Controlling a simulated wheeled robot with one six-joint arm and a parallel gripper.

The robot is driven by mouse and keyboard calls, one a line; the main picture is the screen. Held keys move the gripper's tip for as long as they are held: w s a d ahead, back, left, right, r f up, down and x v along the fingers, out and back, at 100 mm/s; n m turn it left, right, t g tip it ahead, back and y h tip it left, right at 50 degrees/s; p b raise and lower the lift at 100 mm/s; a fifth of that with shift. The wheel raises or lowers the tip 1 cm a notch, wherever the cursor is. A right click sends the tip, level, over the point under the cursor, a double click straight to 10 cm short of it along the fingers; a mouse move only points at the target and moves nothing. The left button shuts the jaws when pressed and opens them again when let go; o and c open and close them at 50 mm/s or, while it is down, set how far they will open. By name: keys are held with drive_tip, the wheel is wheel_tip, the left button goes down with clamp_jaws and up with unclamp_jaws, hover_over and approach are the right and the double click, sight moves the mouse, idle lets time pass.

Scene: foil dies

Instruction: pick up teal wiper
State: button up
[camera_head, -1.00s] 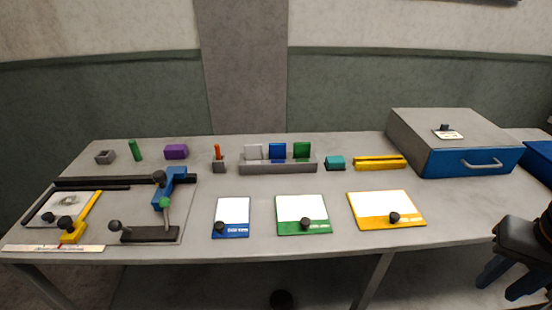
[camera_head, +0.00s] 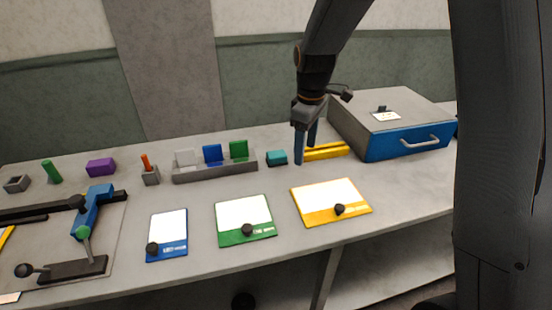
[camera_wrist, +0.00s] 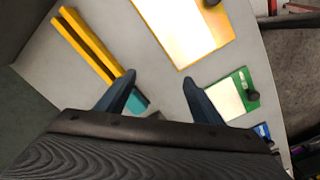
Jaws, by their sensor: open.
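The teal wiper (camera_head: 277,158) is a small block on the grey table, between the rack of coloured blocks and the yellow bars. My gripper (camera_head: 305,150) is open and empty, fingers pointing down, just right of the wiper and in front of the yellow bars in the head view. In the wrist view the wiper (camera_wrist: 140,103) shows partly behind the left finger of my gripper (camera_wrist: 160,85). The rest of it is hidden by the finger and gripper body.
The yellow bars (camera_head: 328,152) lie right of the wiper, with a grey box with a blue front (camera_head: 408,142) beyond. The block rack (camera_head: 215,172) stands to its left. Yellow (camera_head: 330,202), green (camera_head: 244,220) and blue (camera_head: 167,236) cards lie in front.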

sight(277, 153)
drive_tip(key=w+a+f+n, duration=0.1)
drive_tip(key=w+a+n, duration=0.1)
drive_tip(key=w, duration=0.1)
drive_tip(key=w+a+f+n, duration=0.1)
drive_tip(key=w+a+n, duration=0.2)
drive_tip(key=w, duration=0.1)
drive_tip(key=w+a+f+n, duration=0.1)
drive_tip(key=w+a+n, duration=0.1)
drive_tip(key=w+n, duration=0.1)
drive_tip(key=shift+w+a+g, duration=0.3)
drive_tip(key=shift+w, duration=0.1)
drive_tip(key=shift+w+a+f+n, duration=0.15)
drive_tip(key=shift+f+n, duration=0.1)
drive_tip(key=shift+n, duration=0.15)
drive_tip(key=shift+f, duration=0.35)
drive_tip(key=shift+d+f+p, duration=0.15)
drive_tip(key=shift+f+p, duration=0.7)
drive_tip(key=shift+f, duration=0.8)
drive_tip(key=shift+d+f+p, duration=0.1)
drive_tip(key=shift+f+p, duration=0.7)
drive_tip(key=shift+f, duration=0.8)
drive_tip(key=c, duration=1.2)
drive_tip(key=shift+r, duration=0.1)
